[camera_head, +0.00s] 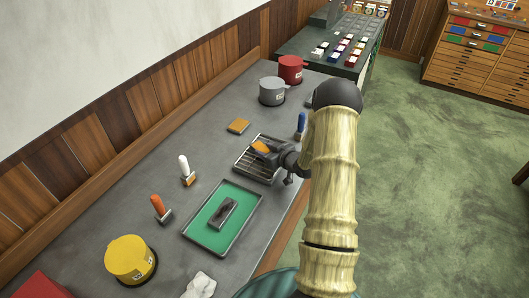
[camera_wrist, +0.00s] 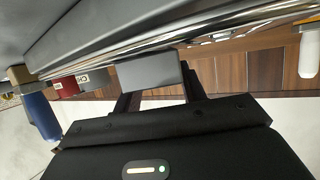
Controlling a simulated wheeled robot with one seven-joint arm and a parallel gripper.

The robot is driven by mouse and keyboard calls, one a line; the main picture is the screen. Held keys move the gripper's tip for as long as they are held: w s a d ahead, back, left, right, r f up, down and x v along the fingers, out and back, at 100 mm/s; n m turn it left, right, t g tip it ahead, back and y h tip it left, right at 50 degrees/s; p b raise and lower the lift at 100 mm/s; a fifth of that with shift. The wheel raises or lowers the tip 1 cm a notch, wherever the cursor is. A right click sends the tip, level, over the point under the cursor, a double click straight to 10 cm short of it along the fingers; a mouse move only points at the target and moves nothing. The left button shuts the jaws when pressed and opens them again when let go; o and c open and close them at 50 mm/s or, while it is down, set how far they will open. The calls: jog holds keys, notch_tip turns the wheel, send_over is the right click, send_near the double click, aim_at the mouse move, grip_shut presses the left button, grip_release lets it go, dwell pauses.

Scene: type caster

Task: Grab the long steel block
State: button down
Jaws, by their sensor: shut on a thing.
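My gripper (camera_head: 272,151) is low over a dark slotted rack (camera_head: 243,168) on the grey bench, its jaws shut on a block. In the wrist view the steel block (camera_wrist: 150,72) is a plain grey piece between the two dark fingers of my gripper (camera_wrist: 158,92). In the head view a small orange-brown face (camera_head: 260,147) shows at the fingertips; I cannot tell whether it is a reflection on the block. Long shiny metal bars run just beyond the block in the wrist view. Whether the block still touches the rack is unclear.
A green tray (camera_head: 195,226) holding a dark block lies nearer on the bench. A blue-handled tool (camera_head: 301,122) stands close beyond my gripper. Orange- and white-handled tools, grey and red pots (camera_head: 290,69) and a yellow pot (camera_head: 130,259) stand around. The bench's right edge is near.

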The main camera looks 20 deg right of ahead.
jog(key=shift+w+d+r, duration=0.1)
jog(key=shift+r, duration=0.45)
notch_tip(320, 180, up, 9)
jog(key=b, duration=0.1)
